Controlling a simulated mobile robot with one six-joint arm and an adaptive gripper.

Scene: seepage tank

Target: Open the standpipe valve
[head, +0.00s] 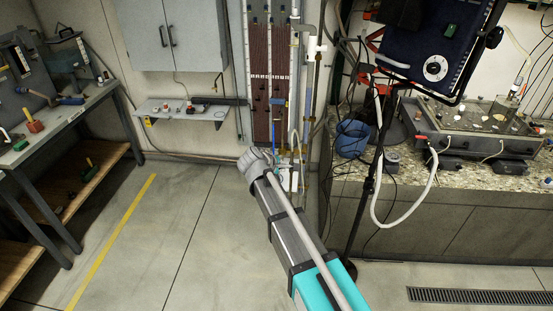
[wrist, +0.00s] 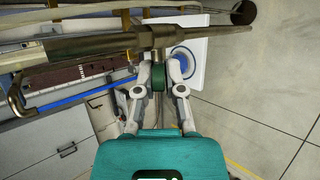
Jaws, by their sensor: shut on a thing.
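In the wrist view my gripper (wrist: 158,73) has its two fingers on either side of a small dark green piece, which looks like the standpipe valve's handle (wrist: 158,78). It is shut on it. A thick brownish-grey pipe (wrist: 90,45) runs across the picture just beyond the fingertips and narrows toward the right; the handle seems to sit close against it. In the head view my arm reaches to the foot of the tube panel, and my wrist hides the gripper and the valve there. How far the valve is turned I cannot tell.
A dark red tube panel (head: 261,80) stands on the back wall. A stone-topped bench (head: 460,183) with a blue bucket (head: 352,138) is at the right, with a black stand (head: 372,180) before it. A workbench (head: 75,115) is at the left. The floor between is clear.

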